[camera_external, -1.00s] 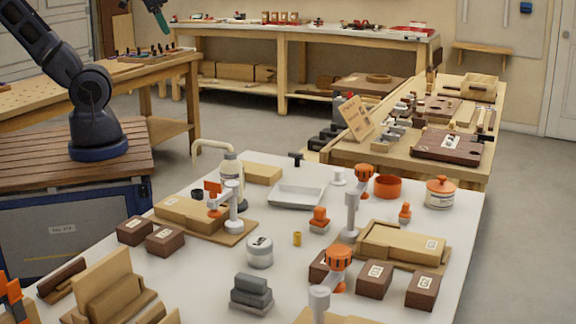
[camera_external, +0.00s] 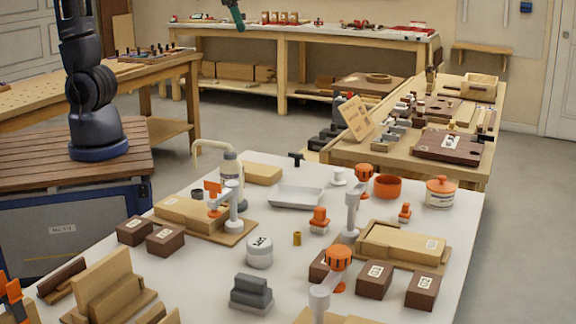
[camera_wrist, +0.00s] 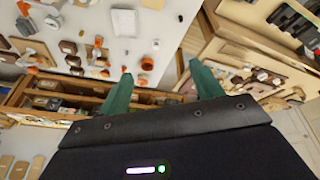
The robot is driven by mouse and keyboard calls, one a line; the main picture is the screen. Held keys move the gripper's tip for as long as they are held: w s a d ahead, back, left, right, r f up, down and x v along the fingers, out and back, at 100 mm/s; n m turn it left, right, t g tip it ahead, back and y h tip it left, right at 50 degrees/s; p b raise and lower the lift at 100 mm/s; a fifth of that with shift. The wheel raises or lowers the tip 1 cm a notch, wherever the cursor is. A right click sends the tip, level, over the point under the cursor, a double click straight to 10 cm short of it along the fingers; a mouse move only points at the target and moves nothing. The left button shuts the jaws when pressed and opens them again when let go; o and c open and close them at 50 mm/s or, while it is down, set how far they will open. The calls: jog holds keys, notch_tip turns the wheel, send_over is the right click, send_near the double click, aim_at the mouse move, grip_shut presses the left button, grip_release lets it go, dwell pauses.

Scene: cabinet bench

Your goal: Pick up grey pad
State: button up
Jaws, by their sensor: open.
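A dark grey stepped block (camera_external: 251,291), the only thing that looks like a grey pad, sits at the front middle of the white table (camera_external: 200,285). It looks like stacked grey pieces; I cannot tell if they are separate. I cannot make it out for sure in the wrist view. My gripper (camera_wrist: 160,84) has two green fingers spread apart with nothing between them. In the external view only a green part of my gripper (camera_external: 235,13) shows at the top edge, high above and far from the grey block.
Near the grey block stand a white round jar (camera_external: 259,252), brown blocks (camera_external: 165,239) and an orange-topped post (camera_external: 338,262). A wooden holder (camera_external: 108,284) is to its left. A shallow white tray (camera_external: 295,196) lies further back. Bare table surrounds the grey block.

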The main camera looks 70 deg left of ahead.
jog(key=w+d+f+m, duration=0.1)
jog(key=w+d+f, duration=0.15)
jog(key=d, duration=0.65)
jog(key=w+d+f, duration=0.2)
jog(key=d+f, duration=0.1)
jog(key=d, duration=0.6)
jog(key=m+g, duration=0.1)
jog(key=m, duration=0.3)
send_near(250, 278)
jog(key=shift+w+a+f, duration=0.15)
jog(key=shift+w+f, duration=0.2)
jog(key=shift+f, duration=0.3)
jog(key=x, duration=1)
jog(key=shift+d+f, duration=0.3)
jog(key=shift+f, duration=0.05)
jog(key=c, duration=1)
